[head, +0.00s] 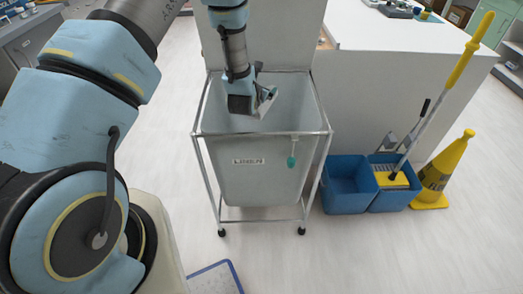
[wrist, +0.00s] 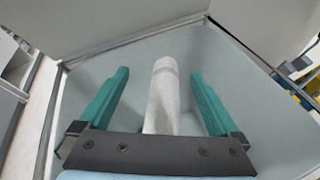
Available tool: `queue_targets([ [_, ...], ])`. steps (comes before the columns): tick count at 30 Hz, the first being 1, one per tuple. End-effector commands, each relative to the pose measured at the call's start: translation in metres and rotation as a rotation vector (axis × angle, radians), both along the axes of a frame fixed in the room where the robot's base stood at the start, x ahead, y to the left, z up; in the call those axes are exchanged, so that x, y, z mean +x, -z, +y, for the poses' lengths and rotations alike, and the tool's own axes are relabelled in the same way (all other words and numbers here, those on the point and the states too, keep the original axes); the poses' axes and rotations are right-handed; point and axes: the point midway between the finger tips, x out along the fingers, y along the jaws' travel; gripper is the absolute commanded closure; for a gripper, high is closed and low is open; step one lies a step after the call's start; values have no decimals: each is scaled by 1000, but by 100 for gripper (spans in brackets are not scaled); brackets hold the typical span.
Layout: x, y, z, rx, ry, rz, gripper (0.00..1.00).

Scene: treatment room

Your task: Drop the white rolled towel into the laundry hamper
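The laundry hamper (head: 262,182) is a grey bin with a label, set in a metal frame on casters, in the middle of the head view. My gripper (head: 266,102) is over its open top, within the rim. In the wrist view the gripper (wrist: 159,74) has its two green fingers wide apart. The white rolled towel (wrist: 163,95) shows between them, with a gap on each side, against the hamper's inside (wrist: 240,85). Its near end is hidden behind the gripper's palm. I cannot tell how far below the fingers it is.
Two blue mop buckets (head: 349,190) with a yellow-handled mop (head: 458,65) stand right of the hamper, beside a yellow cone (head: 441,172). A white counter (head: 400,34) is behind them.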

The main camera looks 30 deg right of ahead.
Motion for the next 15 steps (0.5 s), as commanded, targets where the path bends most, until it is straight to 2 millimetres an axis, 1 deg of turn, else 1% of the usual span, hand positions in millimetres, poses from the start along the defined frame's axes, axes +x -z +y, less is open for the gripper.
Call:
queue_targets([
  [9,-2,0,2,0,-1,1,0],
  [11,-6,-2,5,0,-1,3,0],
  [15,-21,-9,19,-1,-2,1,0],
])
